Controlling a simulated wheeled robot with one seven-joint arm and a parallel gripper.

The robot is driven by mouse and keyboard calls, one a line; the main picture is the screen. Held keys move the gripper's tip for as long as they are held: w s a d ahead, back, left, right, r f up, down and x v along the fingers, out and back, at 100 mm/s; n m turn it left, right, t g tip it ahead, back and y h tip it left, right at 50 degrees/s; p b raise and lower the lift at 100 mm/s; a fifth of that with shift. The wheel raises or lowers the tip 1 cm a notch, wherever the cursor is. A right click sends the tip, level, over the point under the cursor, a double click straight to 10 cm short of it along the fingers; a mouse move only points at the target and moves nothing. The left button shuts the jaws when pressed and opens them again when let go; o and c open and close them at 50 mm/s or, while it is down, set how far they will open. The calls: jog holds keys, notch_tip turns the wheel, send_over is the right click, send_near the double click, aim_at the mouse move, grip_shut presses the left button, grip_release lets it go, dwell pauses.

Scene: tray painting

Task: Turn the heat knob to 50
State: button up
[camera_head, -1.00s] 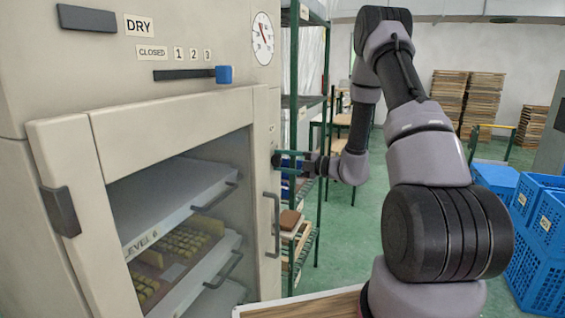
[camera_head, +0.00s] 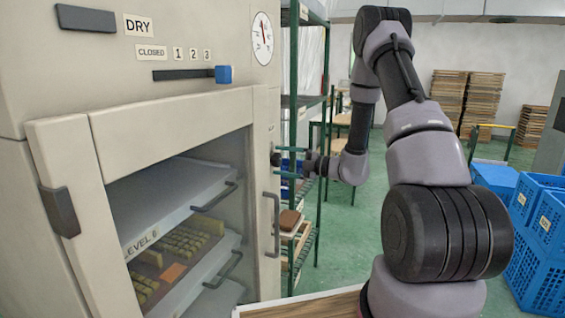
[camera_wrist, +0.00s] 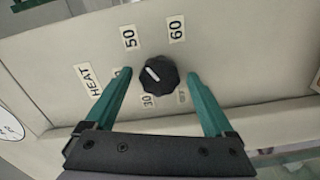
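The heat knob (camera_wrist: 159,76) is a round black dial with a white pointer mark, seen in the wrist view on the beige panel. Its mark points up and left, toward the side of the 50 label (camera_wrist: 130,37) but not clearly straight at it. The 60 label (camera_wrist: 176,30) is at upper right and the 30 label (camera_wrist: 148,101) is below. A label by the left finger is partly hidden. My gripper (camera_wrist: 159,73) is open, with one teal finger on each side of the knob and a gap on both sides. In the head view, my gripper (camera_head: 290,162) is at the cabinet's right side.
The dryer cabinet door (camera_head: 68,160) has a handle (camera_head: 276,225) close below my gripper. A dial gauge (camera_head: 262,38) and a blue-ended slider (camera_head: 223,74) are on the front. A green shelf rack (camera_head: 292,120) stands behind my gripper. Blue crates (camera_head: 540,240) are at right.

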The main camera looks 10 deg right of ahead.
jog(key=v, duration=1.1)
jog(key=shift+a, duration=0.1)
jog(key=s+a+r+n+g+h, duration=0.2)
jog(key=s+a+r+n+g, duration=0.5)
jog(key=n, duration=0.5)
jog(key=s+a+r+n+g+h, duration=0.2)
jog(key=s+r+n, duration=0.5)
jog(key=n, duration=0.4)
jog(key=s+d+r+n+t+h, duration=0.5)
jog(key=s+r+n+h, duration=0.3)
jog(key=n, duration=1)
jog(key=s+t+h, duration=0.1)
jog(key=s, duration=0.1)
jog(key=shift+s+d+r+n, duration=0.35)
jog(key=shift+s+n, duration=0.05)
